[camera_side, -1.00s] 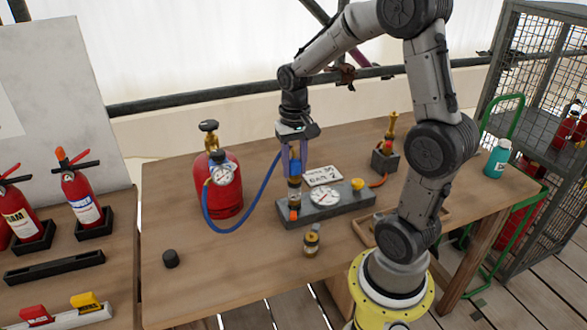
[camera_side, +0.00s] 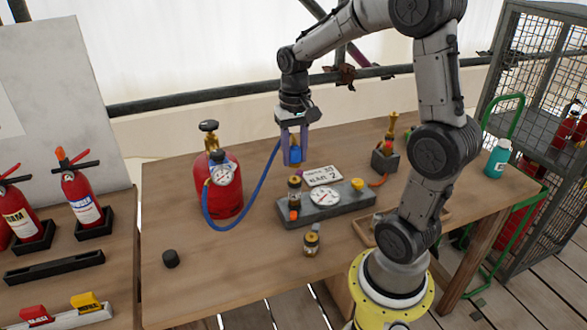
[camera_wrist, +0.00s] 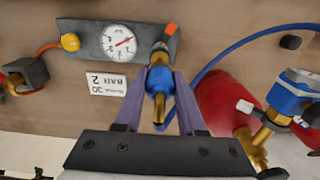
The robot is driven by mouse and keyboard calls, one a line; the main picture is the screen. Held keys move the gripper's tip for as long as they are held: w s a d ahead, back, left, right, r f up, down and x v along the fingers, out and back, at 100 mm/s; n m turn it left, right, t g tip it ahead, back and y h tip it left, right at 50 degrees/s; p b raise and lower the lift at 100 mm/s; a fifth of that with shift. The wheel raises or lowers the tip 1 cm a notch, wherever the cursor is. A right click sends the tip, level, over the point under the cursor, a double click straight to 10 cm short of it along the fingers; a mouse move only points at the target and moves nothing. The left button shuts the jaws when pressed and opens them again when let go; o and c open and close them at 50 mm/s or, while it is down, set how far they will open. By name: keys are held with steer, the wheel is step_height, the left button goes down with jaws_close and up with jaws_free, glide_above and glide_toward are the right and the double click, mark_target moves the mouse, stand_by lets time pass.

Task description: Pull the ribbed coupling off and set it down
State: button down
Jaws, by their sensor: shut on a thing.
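My gripper (camera_side: 295,160) is shut on the blue ribbed coupling (camera_side: 296,154) and holds it upright in the air, above and apart from the brass fitting (camera_side: 294,188) on the grey manifold block (camera_side: 345,206). The coupling (camera_wrist: 159,83) also shows between the two purple fingers (camera_wrist: 157,100) in the wrist view, where it covers most of the fitting. A blue hose (camera_side: 240,225) runs from the coupling's side toward the red cylinder (camera_side: 226,195).
The block carries a dial gauge (camera_side: 324,197) and a yellow knob (camera_side: 357,184). A small brass-and-black part (camera_side: 311,240) stands in front of it. A black cap (camera_side: 171,258) lies at front left. The table between cap and cylinder is clear.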

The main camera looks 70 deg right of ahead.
steer(key=shift+r, duration=0.8)
stand_by(0.4)
steer(key=shift+s+f+m, duration=0.1)
steer(key=shift+m, duration=0.3)
steer(key=s+a+f, duration=0.3)
steer(key=s+a, duration=0.4)
steer(key=a, duration=0.1)
steer(key=s+a+f, duration=0.2)
steer(key=s+a, duration=0.6)
glide_above(268, 267)
steer(key=shift+n, duration=0.4)
step_height(268, 267, down, 10)
steer(key=shift+f, duration=1.6)
